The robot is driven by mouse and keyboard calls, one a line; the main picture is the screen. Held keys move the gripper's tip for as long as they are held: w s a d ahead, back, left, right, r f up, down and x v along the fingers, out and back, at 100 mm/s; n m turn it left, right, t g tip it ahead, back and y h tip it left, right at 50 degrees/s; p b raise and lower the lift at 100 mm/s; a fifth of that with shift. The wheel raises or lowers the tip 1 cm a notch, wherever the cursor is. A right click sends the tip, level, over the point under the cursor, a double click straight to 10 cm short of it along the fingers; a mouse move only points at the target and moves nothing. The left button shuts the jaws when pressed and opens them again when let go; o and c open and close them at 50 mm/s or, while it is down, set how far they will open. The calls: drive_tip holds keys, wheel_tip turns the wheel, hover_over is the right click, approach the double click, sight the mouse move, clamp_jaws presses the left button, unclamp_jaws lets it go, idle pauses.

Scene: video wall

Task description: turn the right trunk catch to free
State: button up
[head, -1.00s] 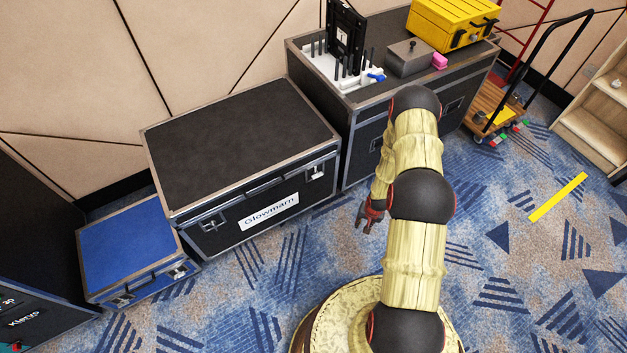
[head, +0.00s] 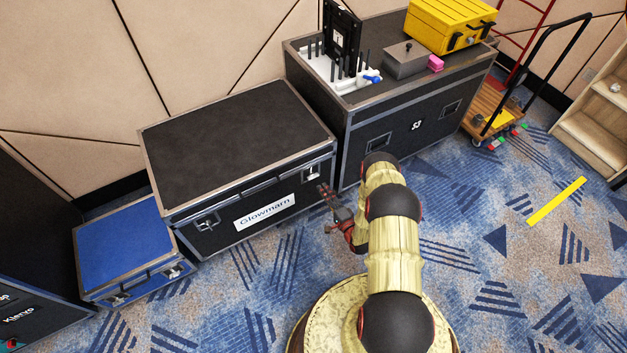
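The black trunk (head: 245,130) with metal edges and a "Glowmarn" label (head: 264,212) stands against the wall, its lid down. Its right catch (head: 313,169) is a metal plate near the right end of the front face. Its left catch (head: 207,222) is near the left end. My gripper (head: 323,190) is just below and right of the right catch in the picture, pointing up toward the trunk. It looks apart from the catch, though the depth between them is hard to judge. The fingers are small and dark, and their gap is unclear.
A blue case (head: 125,250) stands left of the trunk. A hand cart (head: 490,115) is at right. Carpet before the trunk is clear.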

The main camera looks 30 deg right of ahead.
sight(312, 176)
drive_tip(key=w+b, duration=0.2)
drive_tip(key=w, duration=0.5)
drive_tip(key=shift+w+b, duration=0.35)
drive_tip(key=shift+w, duration=0.05)
drive_tip(key=shift+a, duration=0.1)
drive_tip(key=shift+c, duration=1.3)
clamp_jaws()
